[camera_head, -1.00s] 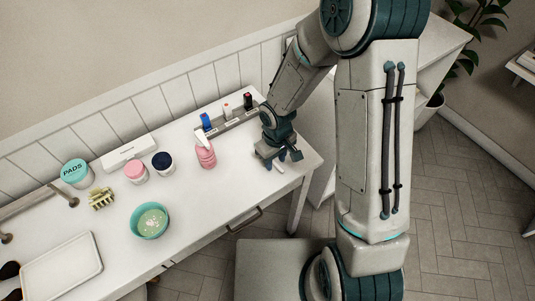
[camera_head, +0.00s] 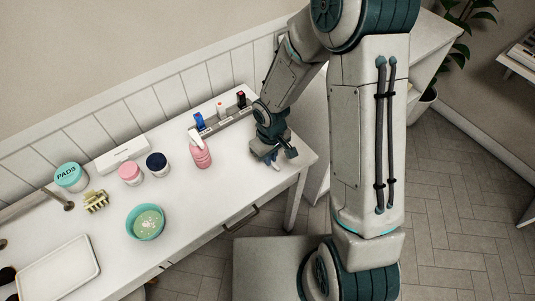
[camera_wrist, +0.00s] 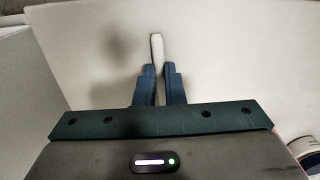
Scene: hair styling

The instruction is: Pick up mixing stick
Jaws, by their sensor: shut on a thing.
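My gripper (camera_head: 273,160) is low over the right end of the white table (camera_head: 240,195). In the wrist view my gripper (camera_wrist: 158,85) has its two blue fingers closed on a pale, narrow stick, the mixing stick (camera_wrist: 157,45). The stick's far end sticks out beyond the fingertips, and the rest is hidden between and behind the fingers. In the head view the stick cannot be made out behind the gripper. Whether the stick still touches the table is unclear.
A pink spray bottle (camera_head: 200,154) stands just left of my gripper. A rack (camera_head: 225,122) with small bottles is behind it. A teal bowl (camera_head: 146,222), jars (camera_head: 158,163), a hair clip (camera_head: 95,200) and a white tray (camera_head: 58,270) are farther left. The table's front right is clear.

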